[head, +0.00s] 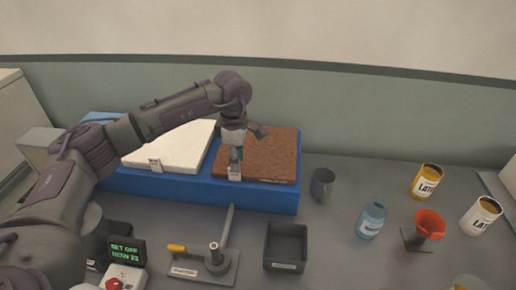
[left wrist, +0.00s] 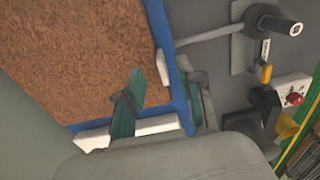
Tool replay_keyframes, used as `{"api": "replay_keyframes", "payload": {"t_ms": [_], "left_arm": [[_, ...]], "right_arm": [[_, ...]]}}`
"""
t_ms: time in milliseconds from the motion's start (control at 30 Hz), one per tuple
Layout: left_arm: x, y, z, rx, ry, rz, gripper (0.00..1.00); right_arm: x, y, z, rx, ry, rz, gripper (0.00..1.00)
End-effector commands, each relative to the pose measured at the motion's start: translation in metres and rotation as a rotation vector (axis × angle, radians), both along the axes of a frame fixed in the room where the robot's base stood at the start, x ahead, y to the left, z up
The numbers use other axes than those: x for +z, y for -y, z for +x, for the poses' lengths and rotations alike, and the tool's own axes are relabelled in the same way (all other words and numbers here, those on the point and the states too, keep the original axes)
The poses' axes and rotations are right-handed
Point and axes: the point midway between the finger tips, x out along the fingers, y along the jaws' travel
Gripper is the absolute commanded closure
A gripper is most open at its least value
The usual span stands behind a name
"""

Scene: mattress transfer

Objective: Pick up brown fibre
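The brown fibre (head: 274,154) is a flat, rough brown slab. It lies on the right part of the blue tray (head: 270,198), and a small white tag (head: 234,174) sits at its front left corner. My left gripper (head: 236,156) is over the slab's left side, close to the tag. In the left wrist view the brown fibre (left wrist: 75,50) fills the upper left. The left gripper's two teal-padded fingers (left wrist: 166,100) stand apart there, with the tray's blue edge between them. Whether they touch the slab is unclear. My right gripper is out of view.
A white slab (head: 165,144) lies left of the brown one. A dark bin (head: 286,246), a tool stand (head: 203,266) and a button box (head: 125,260) are in front. A mug (head: 322,184), a blue jar (head: 371,219), a red funnel (head: 429,224) and two cans stand right.

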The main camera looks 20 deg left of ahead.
Motion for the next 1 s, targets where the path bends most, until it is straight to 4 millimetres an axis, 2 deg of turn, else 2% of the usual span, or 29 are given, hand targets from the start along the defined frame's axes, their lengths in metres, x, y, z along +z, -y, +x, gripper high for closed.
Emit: {"api": "replay_keyframes", "payload": {"t_ms": [33,100,267,533,767,1000], "left_arm": [[-0.004,-0.001,-0.002,0.001,-0.007,0.001,0.62],[-0.015,-0.003,-0.002,0.002,-0.007,0.001,0.62],[-0.035,-0.002,-0.001,0.0,-0.004,0.0,0.62],[-0.039,-0.002,0.0,0.0,-0.001,0.0,0.62],[-0.039,-0.002,-0.001,0.0,-0.002,-0.001,1.0],[-0.038,-0.002,0.0,0.0,0.0,0.0,1.0]], "right_arm": [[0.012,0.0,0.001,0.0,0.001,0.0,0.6],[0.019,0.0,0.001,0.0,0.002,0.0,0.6],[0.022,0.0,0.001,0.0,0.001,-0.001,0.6],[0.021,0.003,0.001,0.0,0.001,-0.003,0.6],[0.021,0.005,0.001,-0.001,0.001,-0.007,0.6],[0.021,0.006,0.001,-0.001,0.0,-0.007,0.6]]}}
